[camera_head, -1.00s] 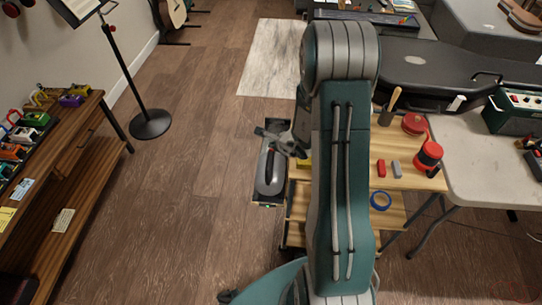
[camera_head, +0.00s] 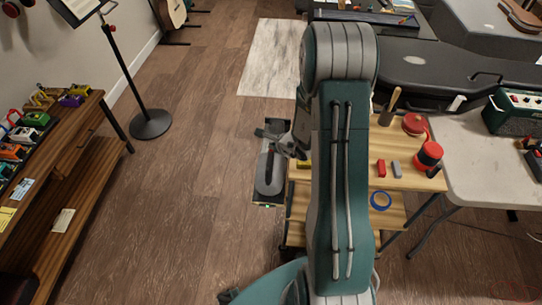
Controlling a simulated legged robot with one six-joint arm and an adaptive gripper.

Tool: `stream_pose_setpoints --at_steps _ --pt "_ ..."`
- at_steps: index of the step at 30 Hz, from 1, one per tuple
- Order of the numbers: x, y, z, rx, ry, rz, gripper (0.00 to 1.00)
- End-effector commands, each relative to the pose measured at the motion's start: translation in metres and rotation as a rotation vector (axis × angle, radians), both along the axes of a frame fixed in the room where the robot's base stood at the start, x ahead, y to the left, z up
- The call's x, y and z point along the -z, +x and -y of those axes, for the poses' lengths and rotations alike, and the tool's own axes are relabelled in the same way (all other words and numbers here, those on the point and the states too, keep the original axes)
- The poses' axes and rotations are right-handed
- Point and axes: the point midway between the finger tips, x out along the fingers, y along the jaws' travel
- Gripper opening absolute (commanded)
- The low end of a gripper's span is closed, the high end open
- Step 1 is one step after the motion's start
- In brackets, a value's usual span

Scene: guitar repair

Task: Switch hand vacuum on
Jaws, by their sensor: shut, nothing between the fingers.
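The hand vacuum (camera_head: 268,178) is a grey and black elongated body. It lies on a dark tray or shelf (camera_head: 264,200) that sticks out to the left of the small wooden cart. My gripper (camera_head: 272,140) is at the far end of the vacuum, close above it. Its fingers are small and partly hidden by my arm; they look shut and hold nothing. Whether they touch the vacuum, I cannot tell. The vacuum's switch is too small to make out.
The wooden cart (camera_head: 408,180) carries red and grey small items and a red-black container (camera_head: 428,157). A blue tape roll (camera_head: 380,200) sits on its lower shelf. A music stand (camera_head: 150,124) and pedal shelf (camera_head: 85,165) stand left. The floor between is clear.

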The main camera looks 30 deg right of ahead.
Motion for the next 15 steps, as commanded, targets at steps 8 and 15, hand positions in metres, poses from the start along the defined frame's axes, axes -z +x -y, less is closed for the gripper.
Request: stream_pose_setpoints --at_steps 8,15 --pt "-0.0087 0.0000 0.0000 -0.001 -0.001 0.000 0.00" --pt "-0.0126 0.0003 0.0002 0.000 -0.001 0.001 0.00"
